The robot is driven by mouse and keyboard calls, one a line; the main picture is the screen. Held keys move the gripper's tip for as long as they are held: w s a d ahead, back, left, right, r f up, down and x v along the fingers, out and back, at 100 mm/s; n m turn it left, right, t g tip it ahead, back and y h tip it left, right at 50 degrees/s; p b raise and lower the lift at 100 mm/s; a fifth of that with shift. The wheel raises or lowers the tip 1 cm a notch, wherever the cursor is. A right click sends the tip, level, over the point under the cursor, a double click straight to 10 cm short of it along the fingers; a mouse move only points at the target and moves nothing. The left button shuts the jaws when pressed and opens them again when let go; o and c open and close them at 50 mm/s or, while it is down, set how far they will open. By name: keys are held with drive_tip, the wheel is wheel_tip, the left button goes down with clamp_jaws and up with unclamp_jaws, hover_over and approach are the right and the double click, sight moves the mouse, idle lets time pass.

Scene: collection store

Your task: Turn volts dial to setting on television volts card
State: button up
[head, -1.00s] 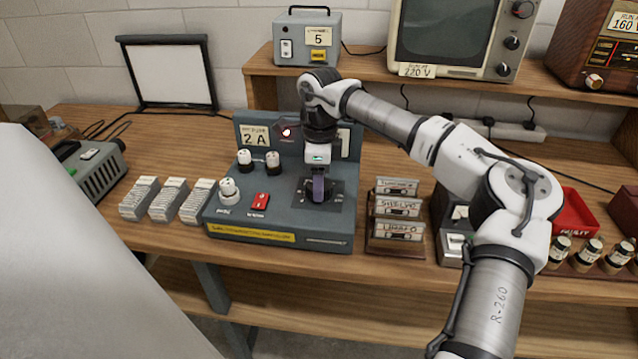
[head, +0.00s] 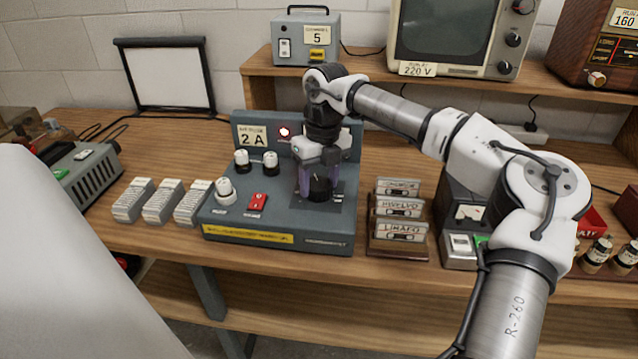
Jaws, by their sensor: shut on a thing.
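The television (head: 445,32) stands on the raised shelf at the back. The card (head: 417,69) at its lower left reads 220 V. The grey control box (head: 278,218) sits on the bench below. The black volts dial (head: 320,188) is at the right of its top panel. My gripper (head: 319,186) points down over the box, its purple fingers on either side of the dial and shut on it. The scale around the dial is too small and too covered to read.
The box also has white knobs (head: 225,190), a red switch (head: 257,201), a lit red lamp (head: 285,132) and a 2 A card (head: 252,137). A cassette rack (head: 398,228) stands close at right. Stacked cards (head: 163,202) stand at left.

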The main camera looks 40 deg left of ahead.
sight(319, 186)
drive_tip(key=m+b, duration=0.2)
drive_tip(key=m, duration=0.3)
drive_tip(key=shift+f+m, duration=0.1)
drive_tip(key=shift+m, duration=0.2)
drive_tip(key=m+b, duration=0.1)
drive_tip(key=m, duration=0.1)
drive_tip(key=m+b, duration=0.1)
drive_tip(key=m, duration=0.2)
drive_tip(key=shift+s+t+y, duration=0.1)
drive_tip(key=shift+t+y, duration=0.2)
drive_tip(key=m+b, duration=0.2)
drive_tip(key=m, duration=0.4)
drive_tip(key=shift+s+m+b, duration=0.1)
drive_tip(key=shift+m+b, duration=0.3)
drive_tip(key=m, duration=0.4)
drive_tip(key=shift+m+t+b, duration=0.4)
drive_tip(key=o, duration=1)
drive_tip(key=r, duration=0.9)
drive_tip(key=r+p, duration=0.1)
drive_tip(key=r, duration=0.4)
drive_tip(key=shift+s+d, duration=0.35)
